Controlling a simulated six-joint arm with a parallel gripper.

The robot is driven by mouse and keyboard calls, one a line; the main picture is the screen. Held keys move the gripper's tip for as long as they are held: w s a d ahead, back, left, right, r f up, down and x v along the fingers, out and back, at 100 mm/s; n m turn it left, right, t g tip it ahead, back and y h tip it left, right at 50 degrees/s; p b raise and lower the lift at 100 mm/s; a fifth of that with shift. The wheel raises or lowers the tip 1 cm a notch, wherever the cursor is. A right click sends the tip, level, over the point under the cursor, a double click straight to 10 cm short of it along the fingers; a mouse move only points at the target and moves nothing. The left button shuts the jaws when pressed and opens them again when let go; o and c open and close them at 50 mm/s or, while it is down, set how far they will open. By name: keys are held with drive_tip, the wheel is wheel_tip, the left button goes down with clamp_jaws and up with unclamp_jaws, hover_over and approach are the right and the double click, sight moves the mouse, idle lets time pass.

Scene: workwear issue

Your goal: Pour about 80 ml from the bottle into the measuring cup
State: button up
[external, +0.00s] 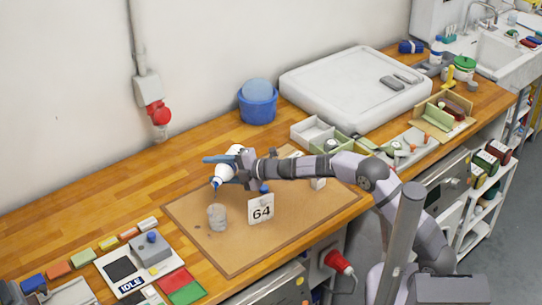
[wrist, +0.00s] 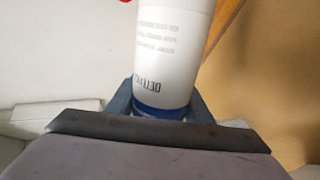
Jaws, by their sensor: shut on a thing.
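The white bottle (external: 227,168) with blue markings is tilted, its blue neck end pointing down and left, just above the measuring cup. My gripper (external: 232,161) is shut on the bottle. In the wrist view the bottle (wrist: 170,50) fills the upper middle, with printed text and a blue band low down, and my gripper's fingers (wrist: 160,100) show on both sides of it. The clear measuring cup (external: 217,217) stands upright on the brown mat (external: 240,255), below the bottle's mouth. The liquid level in the cup is too small to tell.
A white card reading 64 (external: 261,209) stands right of the cup. A grey device (external: 152,249) and red and green pads (external: 180,286) lie at the left front. A blue bucket (external: 258,102) stands behind. The mat's front left is clear.

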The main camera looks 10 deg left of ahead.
drive_tip(key=shift+b, duration=0.3)
drive_tip(key=shift+w, duration=0.2)
drive_tip(key=shift+w+d+n+b, duration=0.15)
drive_tip(key=shift+w+n+b, duration=0.2)
drive_tip(key=shift+w, duration=0.8)
drive_tip(key=shift+w+b, duration=0.1)
drive_tip(key=shift+b, duration=0.6)
idle(0.8)
drive_tip(key=m+p, duration=0.1)
drive_tip(key=p, duration=0.4)
drive_tip(key=shift+m+g, duration=0.25)
drive_tip(key=shift+g, duration=0.05)
